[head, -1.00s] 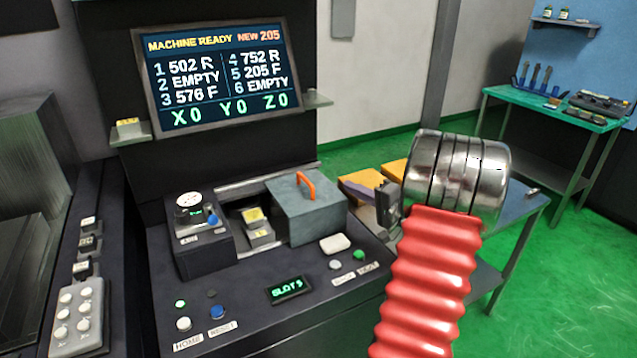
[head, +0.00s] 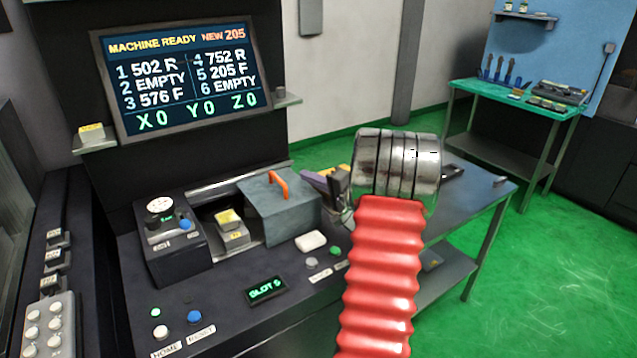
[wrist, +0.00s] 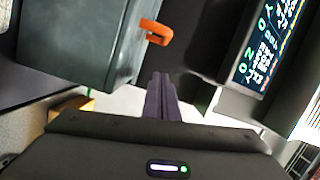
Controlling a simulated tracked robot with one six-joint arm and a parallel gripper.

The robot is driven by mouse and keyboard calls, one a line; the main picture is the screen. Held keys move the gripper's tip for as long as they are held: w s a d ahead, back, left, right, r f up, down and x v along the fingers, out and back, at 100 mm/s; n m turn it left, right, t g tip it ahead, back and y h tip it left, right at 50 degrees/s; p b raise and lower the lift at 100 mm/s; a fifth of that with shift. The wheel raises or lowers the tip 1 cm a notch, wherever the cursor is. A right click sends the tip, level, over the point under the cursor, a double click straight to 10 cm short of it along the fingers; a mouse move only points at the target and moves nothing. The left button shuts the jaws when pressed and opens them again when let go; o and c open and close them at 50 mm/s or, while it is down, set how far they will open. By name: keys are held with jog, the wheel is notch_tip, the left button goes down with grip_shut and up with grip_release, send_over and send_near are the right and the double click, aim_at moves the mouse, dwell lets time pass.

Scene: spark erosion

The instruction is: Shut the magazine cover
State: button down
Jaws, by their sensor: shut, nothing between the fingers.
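The magazine cover (head: 283,217) is a grey box with an orange handle (head: 279,185) on top. It stands at the right part of its bay, and the left part is uncovered, showing yellow-topped blocks (head: 231,226). My gripper (head: 312,180) is at the cover's right side, partly hidden by my wrist. In the wrist view the cover (wrist: 80,40) fills the upper left and its orange handle (wrist: 156,31) lies beyond the fingertips. My purple-grey fingers (wrist: 160,80) are shut together and empty, close beside the cover; contact cannot be told.
A metal rail (head: 235,181) runs behind the bay. A dial unit (head: 172,235) stands left of it. A white rounded block (head: 311,241), buttons and a slot display (head: 266,290) lie in front.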

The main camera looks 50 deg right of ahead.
aim_at(292, 193)
jog(key=w, duration=0.3)
jog(key=shift+d+f, duration=0.1)
jog(key=shift+w+a+f, duration=0.1)
jog(key=shift+w+a, duration=0.15)
jog(key=shift+a, duration=0.4)
jog(key=shift+w+a+f, duration=0.1)
jog(key=shift+w+a, duration=0.1)
jog(key=shift+a, duration=0.4)
jog(key=shift+w+a+f, duration=0.1)
jog(key=shift+a, duration=0.55)
